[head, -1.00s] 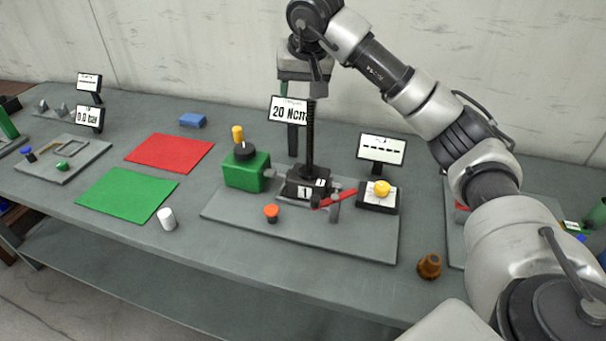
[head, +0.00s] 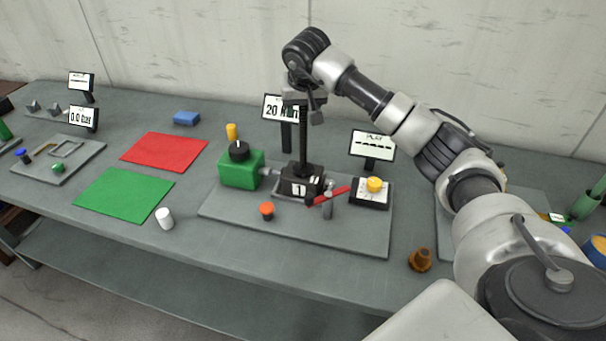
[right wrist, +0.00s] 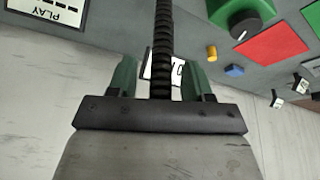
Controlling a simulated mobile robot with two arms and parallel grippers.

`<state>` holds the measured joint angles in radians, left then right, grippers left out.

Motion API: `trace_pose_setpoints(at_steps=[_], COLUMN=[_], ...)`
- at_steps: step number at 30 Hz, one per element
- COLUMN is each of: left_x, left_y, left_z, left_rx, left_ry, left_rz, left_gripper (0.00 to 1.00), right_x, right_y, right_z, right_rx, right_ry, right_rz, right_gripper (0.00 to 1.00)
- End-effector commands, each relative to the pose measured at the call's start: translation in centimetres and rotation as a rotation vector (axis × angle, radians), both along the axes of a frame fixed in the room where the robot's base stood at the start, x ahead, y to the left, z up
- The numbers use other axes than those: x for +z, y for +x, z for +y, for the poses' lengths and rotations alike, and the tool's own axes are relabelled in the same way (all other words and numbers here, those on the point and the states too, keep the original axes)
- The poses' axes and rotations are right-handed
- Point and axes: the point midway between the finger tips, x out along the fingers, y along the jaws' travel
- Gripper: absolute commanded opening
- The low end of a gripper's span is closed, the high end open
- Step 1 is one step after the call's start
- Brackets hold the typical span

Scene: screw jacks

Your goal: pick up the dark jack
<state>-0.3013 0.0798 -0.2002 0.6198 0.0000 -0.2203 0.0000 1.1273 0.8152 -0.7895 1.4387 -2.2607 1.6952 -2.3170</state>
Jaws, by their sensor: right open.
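The dark jack (head: 300,183) stands upright on a grey plate, with a black base marked 1 and a tall black threaded screw. My right gripper (head: 306,112) is at the upper end of the screw in the head view, partly hidden by my own wrist. In the right wrist view its two green fingers (right wrist: 162,80) are open, one on each side of the threaded screw (right wrist: 162,45), with gaps on both sides. The jack's base is out of the wrist view. My left gripper is not in view.
A green block with a black knob (head: 240,168) stands left of the jack. A red lever (head: 328,196), an orange button (head: 266,209) and a yellow button box (head: 372,190) are close by. Display signs stand behind. A brown cone-like part (head: 420,259) is at front right.

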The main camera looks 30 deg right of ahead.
Motion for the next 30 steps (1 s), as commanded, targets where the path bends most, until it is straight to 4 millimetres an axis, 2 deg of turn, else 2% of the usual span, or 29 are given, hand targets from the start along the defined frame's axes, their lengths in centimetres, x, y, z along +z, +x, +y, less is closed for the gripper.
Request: trace_pose_setpoints(at_steps=[8, 15, 18, 30], left_x=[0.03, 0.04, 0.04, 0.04], left_y=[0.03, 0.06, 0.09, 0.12], left_z=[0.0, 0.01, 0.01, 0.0], left_rx=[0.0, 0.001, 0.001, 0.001], left_ry=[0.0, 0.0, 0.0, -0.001], left_rz=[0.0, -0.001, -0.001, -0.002], left_gripper=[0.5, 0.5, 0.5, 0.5], right_x=[-0.33, -0.3, -0.3, -0.28], right_y=[0.1, 0.09, 0.09, 0.1], right_z=[-0.02, -0.01, -0.01, -0.02], right_rx=[0.001, 0.001, 0.001, 0.001], right_ry=[0.0, 0.0, 0.0, 0.0], right_rz=[0.0, 0.0, 0.0, 0.0], right_gripper=[0.49, 0.12, 0.0, 0.0])
